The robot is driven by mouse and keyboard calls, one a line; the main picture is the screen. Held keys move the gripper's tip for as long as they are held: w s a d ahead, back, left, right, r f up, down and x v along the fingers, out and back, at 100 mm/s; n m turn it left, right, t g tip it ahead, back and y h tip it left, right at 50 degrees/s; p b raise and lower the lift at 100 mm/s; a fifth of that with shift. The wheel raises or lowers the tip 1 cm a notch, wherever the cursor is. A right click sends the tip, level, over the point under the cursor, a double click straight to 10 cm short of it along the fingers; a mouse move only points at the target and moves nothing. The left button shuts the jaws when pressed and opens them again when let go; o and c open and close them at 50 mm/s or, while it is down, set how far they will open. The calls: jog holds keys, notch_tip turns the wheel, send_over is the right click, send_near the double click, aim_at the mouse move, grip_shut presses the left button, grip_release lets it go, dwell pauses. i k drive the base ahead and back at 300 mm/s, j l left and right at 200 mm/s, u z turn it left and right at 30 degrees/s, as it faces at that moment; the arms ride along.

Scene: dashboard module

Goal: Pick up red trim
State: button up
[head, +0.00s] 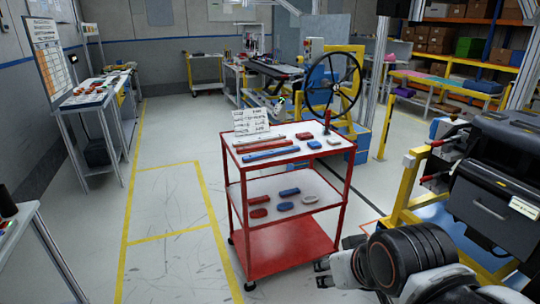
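A long red trim (258,142) lies on the white top of a red cart (330,223), in the middle of the head view. A long blue trim (270,154) lies in front of it. A small red piece (304,136) lies on the same top, to the right. Two more red pieces (259,213) lie on the middle shelf. My gripper (321,273) is at the lower right, beside the cart's lower right side and well below its top. Its fingers look apart, with nothing between them.
A white card (251,122) stands at the back of the cart top, with a black steering wheel (333,85) behind. A black and grey dashboard module (492,180) on a yellow frame stands at the right. The floor left of the cart is clear.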

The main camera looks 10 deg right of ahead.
aim_at(282, 143)
jog(key=z, duration=2.55)
jog(key=u, duration=2.55)
jog(key=i+l+u, duration=0.35)
jog(key=i+l, duration=1.7)
jog(key=i+j, duration=0.05)
